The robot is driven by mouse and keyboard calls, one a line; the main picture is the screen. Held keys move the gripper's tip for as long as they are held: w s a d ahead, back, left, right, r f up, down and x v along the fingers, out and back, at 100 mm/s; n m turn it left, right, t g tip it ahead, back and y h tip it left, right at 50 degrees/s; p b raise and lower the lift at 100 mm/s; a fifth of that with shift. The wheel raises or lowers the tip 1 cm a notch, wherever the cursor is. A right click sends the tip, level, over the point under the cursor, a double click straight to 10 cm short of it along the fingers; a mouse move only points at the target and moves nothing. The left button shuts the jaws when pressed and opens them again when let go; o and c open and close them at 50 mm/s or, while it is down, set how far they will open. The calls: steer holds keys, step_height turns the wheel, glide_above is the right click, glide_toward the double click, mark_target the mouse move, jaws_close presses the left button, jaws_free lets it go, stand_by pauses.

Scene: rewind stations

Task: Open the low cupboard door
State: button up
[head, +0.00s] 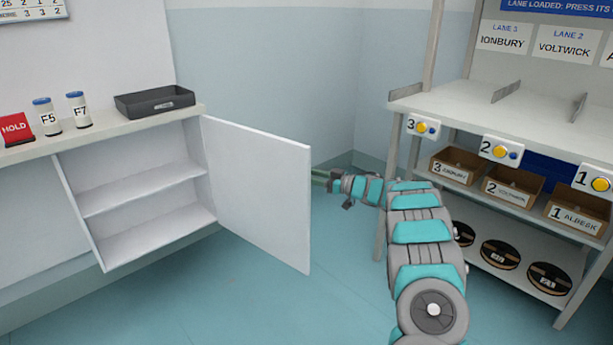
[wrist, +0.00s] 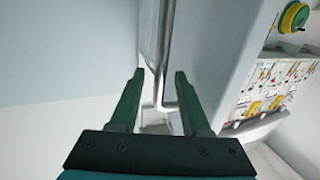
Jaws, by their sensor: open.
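The low cupboard (head: 150,190) stands at the left under a counter. Its white door (head: 260,190) is swung wide open to the right, and two empty shelf levels show inside. My gripper (head: 319,178) is just right of the door's free edge, partly hidden behind it. In the wrist view my gripper (wrist: 158,88) is open, with green fingers on either side of a vertical metal bar handle (wrist: 162,50). The handle's lower end bends between the fingers. I cannot tell whether either finger touches it. The handle is hidden in the head view.
A counter holds a dark tray (head: 154,102), two bottles (head: 47,116) and a red HOLD sign (head: 15,129). A rack (head: 520,125) with labelled boxes and reels stands at the right, close to my arm. Blue floor (head: 290,300) is clear between cupboard and rack.

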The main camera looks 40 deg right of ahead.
steer(key=v, duration=0.7)
steer(key=shift+b, duration=0.4)
steer(key=shift+f, duration=0.1)
